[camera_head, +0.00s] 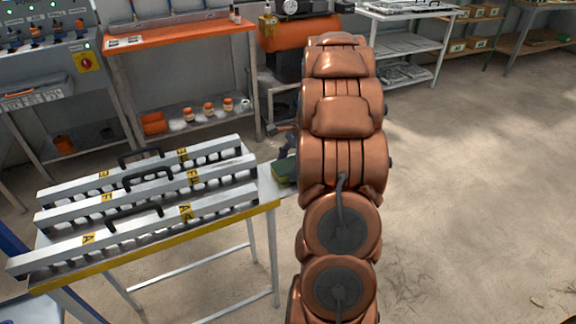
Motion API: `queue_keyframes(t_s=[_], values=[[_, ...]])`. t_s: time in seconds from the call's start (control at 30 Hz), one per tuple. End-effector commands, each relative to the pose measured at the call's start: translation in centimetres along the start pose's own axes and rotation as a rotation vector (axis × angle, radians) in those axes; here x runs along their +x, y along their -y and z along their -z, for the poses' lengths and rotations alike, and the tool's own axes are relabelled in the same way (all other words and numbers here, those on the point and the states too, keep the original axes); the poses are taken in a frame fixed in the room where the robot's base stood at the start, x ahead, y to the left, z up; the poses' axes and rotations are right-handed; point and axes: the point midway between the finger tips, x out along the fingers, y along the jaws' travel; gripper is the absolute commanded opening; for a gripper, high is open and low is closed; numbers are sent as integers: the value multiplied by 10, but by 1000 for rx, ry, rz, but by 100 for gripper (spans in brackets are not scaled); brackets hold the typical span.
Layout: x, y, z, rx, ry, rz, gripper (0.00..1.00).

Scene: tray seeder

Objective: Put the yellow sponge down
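A yellow sponge with a dark green top (283,173) shows at the right end of the metal table (262,197), just left of my copper arm. My arm hides its right part. I cannot tell whether it rests on the table or is held slightly above it. My gripper (288,147) is mostly hidden behind my arm. Only a dark part of it shows, just above the sponge. Its fingers and any grip on the sponge cannot be made out.
Several long metal bars (150,190) with black handles and yellow labels cover most of the table. An orange-topped bench (180,36) with small jars below stands behind. A control panel (40,50) is at the back left. Open concrete floor (480,180) lies to the right.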

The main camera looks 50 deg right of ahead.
Motion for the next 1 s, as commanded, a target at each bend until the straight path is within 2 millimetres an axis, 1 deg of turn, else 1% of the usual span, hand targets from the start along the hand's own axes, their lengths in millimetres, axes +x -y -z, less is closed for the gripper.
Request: queue_keyframes(t_s=[0.03, 0.17, 0.57, 0.67, 1.0], values=[[0, 0, 0, 0, 0, 0, 78], [0, 0, 0, 0, 0, -1, 91], [-3, 0, -1, 0, 0, -1, 91], [-13, 0, -2, -1, 2, -1, 91], [-72, 1, -1, -2, -1, 1, 91]])
